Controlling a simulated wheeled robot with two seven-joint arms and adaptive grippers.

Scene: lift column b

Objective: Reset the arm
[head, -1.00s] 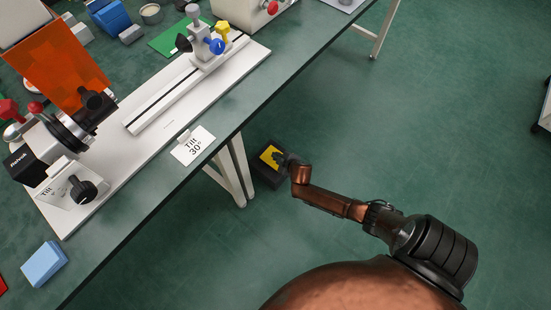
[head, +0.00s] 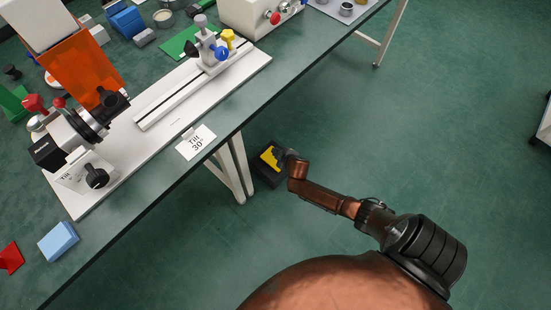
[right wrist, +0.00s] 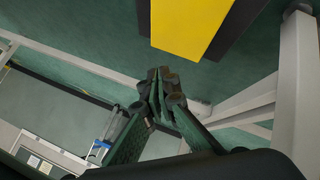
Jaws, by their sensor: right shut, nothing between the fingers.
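My right arm reaches out from the lower right of the head view, over the floor beside the table. My right gripper (head: 284,158) is at its far end, small and dark, in front of a dark box with a yellow top (head: 268,157) near the table leg. In the right wrist view the right gripper (right wrist: 160,90) is shut, its fingertips together with nothing between them. The yellow surface (right wrist: 192,22) lies beyond the fingertips and apart from them in that picture. My left gripper is not in view.
The green table (head: 140,205) runs diagonally across the left. A white table leg (head: 236,172) stands close left of the gripper.

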